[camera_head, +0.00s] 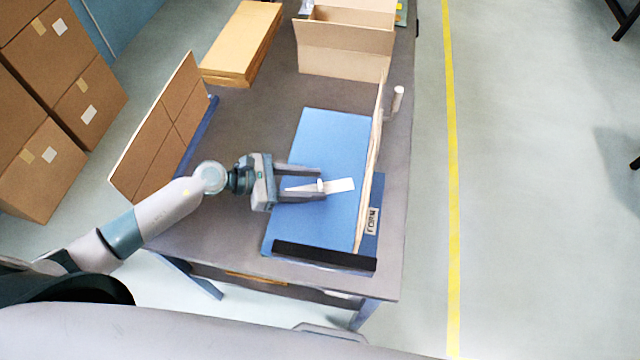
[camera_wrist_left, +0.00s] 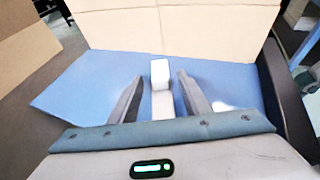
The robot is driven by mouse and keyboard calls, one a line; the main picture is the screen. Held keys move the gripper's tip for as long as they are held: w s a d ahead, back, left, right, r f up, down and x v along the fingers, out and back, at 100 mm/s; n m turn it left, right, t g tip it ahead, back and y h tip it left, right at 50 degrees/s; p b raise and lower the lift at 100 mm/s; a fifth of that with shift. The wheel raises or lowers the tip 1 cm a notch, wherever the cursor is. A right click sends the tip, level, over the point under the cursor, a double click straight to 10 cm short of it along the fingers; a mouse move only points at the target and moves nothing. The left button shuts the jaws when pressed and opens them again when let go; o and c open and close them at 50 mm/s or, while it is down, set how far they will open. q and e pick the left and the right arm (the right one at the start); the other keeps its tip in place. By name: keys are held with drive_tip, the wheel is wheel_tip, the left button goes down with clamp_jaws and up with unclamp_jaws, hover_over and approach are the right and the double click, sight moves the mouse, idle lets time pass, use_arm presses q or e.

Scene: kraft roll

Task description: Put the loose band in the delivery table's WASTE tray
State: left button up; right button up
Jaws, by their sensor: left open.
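The loose band appears to be the white strip (camera_head: 342,185) on the blue board (camera_head: 335,125); a small raised white piece stands along it. My left gripper (camera_head: 321,184) is open, with one finger on each side of the strip. In the left wrist view the white strip (camera_wrist_left: 162,104) lies between the two spread fingers (camera_wrist_left: 160,77), with a gap on both sides. How high the fingertips are above the board is hard to tell. My right gripper is not in view. I cannot make out a tray marked WASTE.
A brown upright panel (camera_head: 368,160) stands along the board's right edge, beside a FORM label (camera_head: 372,221). A black bar (camera_head: 325,256) edges the front. Another panel (camera_head: 160,130) leans at the left. An open carton (camera_head: 345,48) and flat cardboard (camera_head: 240,42) lie at the back.

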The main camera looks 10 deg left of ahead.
sight(320, 184)
use_arm(q)
drive_tip(key=shift+p+x, duration=0.35)
drive_tip(key=shift+x, duration=0.95)
drive_tip(key=c, duration=1.1)
wheel_tip(320, 184, up, 10)
drive_tip(key=shift+b, duration=0.5)
